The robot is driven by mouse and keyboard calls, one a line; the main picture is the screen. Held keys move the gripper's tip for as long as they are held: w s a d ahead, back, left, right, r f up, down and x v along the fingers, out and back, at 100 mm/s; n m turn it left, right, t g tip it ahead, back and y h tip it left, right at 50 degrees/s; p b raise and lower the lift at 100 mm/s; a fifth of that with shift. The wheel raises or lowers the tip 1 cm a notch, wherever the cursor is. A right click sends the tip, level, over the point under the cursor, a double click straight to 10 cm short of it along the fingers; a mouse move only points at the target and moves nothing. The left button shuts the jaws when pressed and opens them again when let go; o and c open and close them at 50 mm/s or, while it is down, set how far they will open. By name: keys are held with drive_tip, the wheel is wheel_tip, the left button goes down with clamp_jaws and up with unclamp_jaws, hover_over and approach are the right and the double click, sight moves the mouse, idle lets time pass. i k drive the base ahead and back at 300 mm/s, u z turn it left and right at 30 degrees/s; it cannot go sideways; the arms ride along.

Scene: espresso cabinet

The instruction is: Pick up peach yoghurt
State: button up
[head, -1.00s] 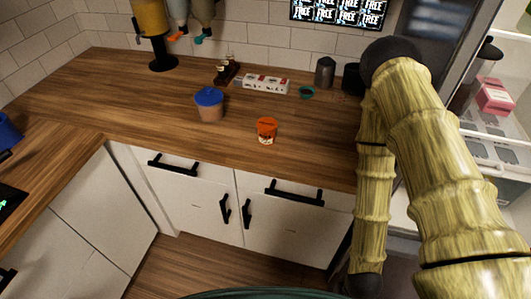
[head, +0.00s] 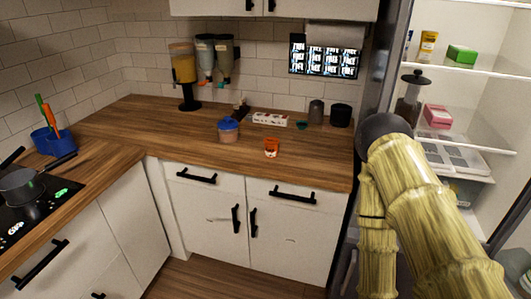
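A small orange-lidded cup with an orange and white label, which looks like the peach yoghurt (head: 271,148), stands upright near the front edge of the wooden counter (head: 185,145). Nothing touches it. My bamboo-textured arm fills the right side of the head view, in front of the open fridge. My gripper itself is not visible in the head view, so its state is hidden.
A blue-lidded jar (head: 228,131) stands left of the cup. Behind are a white carton (head: 270,119), dark canisters (head: 340,115) and dispensers (head: 184,75). A pan (head: 28,186) sits on the left hob. The open fridge (head: 470,90) is at right.

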sight(271, 143)
drive_tip(key=u, duration=1.95)
drive_tip(key=i, duration=1.9)
drive_tip(key=z, duration=1.25)
